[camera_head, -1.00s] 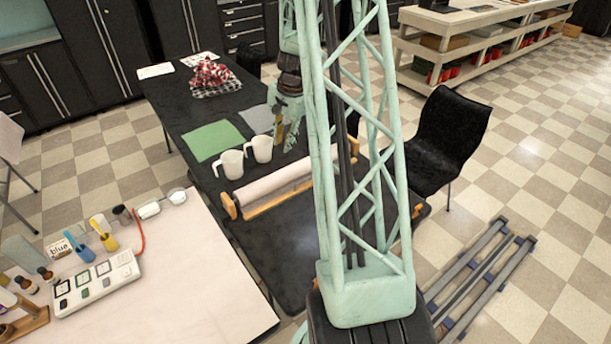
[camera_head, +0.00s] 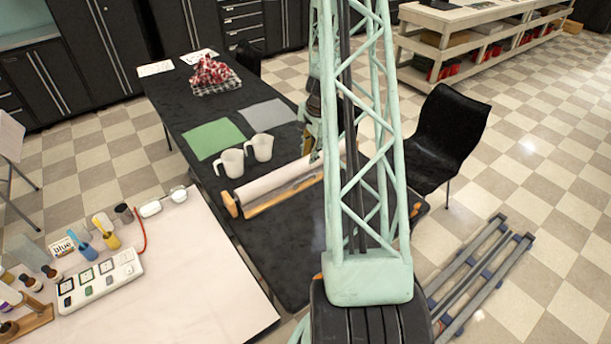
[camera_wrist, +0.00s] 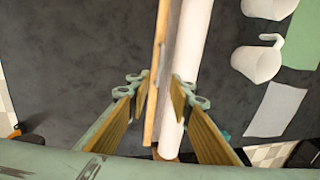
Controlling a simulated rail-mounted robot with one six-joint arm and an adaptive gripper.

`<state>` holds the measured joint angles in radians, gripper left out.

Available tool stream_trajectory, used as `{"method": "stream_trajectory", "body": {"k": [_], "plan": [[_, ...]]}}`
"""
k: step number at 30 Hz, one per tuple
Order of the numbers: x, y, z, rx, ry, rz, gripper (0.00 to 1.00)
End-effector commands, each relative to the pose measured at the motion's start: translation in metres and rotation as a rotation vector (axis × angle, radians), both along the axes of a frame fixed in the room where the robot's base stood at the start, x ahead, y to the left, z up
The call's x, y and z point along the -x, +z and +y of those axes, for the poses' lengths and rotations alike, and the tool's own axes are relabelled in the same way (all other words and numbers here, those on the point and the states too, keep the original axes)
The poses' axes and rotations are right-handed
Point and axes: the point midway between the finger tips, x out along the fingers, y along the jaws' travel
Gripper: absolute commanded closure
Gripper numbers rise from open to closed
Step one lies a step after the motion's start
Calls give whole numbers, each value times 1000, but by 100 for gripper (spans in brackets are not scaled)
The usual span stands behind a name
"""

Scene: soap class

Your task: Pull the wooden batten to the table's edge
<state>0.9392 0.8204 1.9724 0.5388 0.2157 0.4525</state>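The wooden batten (camera_head: 283,197) is a long tan strip on the black table (camera_head: 270,240), lying along the near side of a white roll (camera_head: 275,180). In the wrist view the batten (camera_wrist: 153,90) runs nearly upright through the picture, beside the white roll (camera_wrist: 187,50). My gripper (camera_wrist: 160,92) is open, with its tan-padded fingers apart on either side of the batten and part of the roll. Whether the fingers touch either one, and how high they are, I cannot tell. In the head view my gripper is mostly hidden behind my green lattice column.
Two white mugs (camera_head: 232,162) stand behind the roll, near a green sheet (camera_head: 213,138) and a grey sheet (camera_head: 268,114). A pale table (camera_head: 190,270) with bottles and a device adjoins at left. A black chair (camera_head: 438,140) stands at right. Bare black tabletop lies before the batten.

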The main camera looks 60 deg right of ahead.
Motion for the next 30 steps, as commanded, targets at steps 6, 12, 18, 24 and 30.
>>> {"method": "stream_trajectory", "body": {"k": [6,12,18,24,30], "plan": [[0,-1,0,0,0,0,80],[-2,-9,0,-1,1,0,80],[-5,-25,-1,-2,0,0,80],[-9,-46,-2,-1,1,1,80],[-13,-69,-3,-2,1,0,80]]}}
